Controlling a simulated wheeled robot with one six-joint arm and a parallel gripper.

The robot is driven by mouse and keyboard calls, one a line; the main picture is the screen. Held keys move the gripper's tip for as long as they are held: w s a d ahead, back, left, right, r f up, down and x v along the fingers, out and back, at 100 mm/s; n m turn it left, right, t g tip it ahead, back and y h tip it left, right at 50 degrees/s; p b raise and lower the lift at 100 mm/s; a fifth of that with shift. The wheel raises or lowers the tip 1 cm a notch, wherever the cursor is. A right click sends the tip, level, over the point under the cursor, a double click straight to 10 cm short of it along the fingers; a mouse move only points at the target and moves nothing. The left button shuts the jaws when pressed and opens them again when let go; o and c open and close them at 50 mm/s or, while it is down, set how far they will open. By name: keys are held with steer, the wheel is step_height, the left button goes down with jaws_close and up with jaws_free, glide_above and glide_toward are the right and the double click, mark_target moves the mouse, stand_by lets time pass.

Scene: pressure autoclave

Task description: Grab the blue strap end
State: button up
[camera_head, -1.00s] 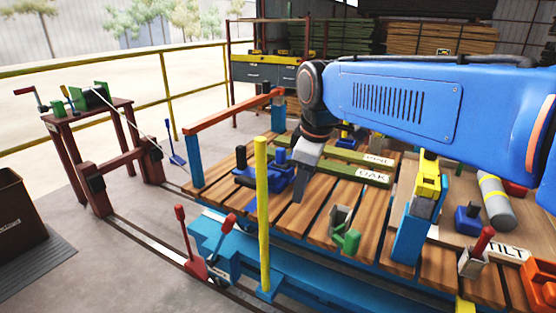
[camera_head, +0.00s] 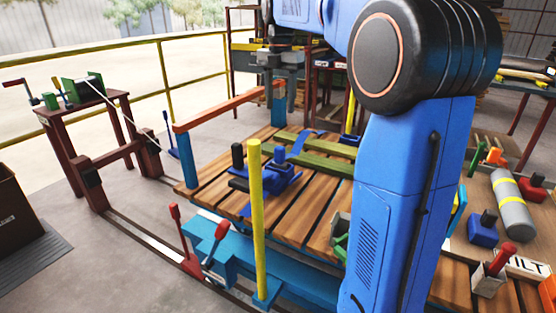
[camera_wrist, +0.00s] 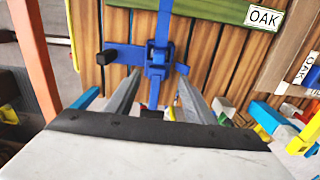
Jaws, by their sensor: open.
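The blue strap (camera_head: 283,172) with its buckle lies on the wooden slatted deck at the near side of the green planks. It also shows in the wrist view, with the blue buckle (camera_wrist: 158,58) near the picture's middle and a strap running left to a dark block (camera_wrist: 106,57). I cannot tell for certain which part is the strap end.
Green planks (camera_head: 325,150) lie across the deck. A yellow post (camera_head: 257,215) stands at the near edge and an orange rail (camera_head: 228,108) on blue posts at the left. A grey cylinder (camera_head: 516,200) lies on the right. My arm hides part of the deck.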

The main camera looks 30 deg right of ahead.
mark_target(279, 147)
step_height(279, 147, down, 17)
steer(key=shift+w+f, duration=0.1)
steer(key=shift+f, duration=0.1)
stand_by(0.7)
steer(key=c, duration=1.2)
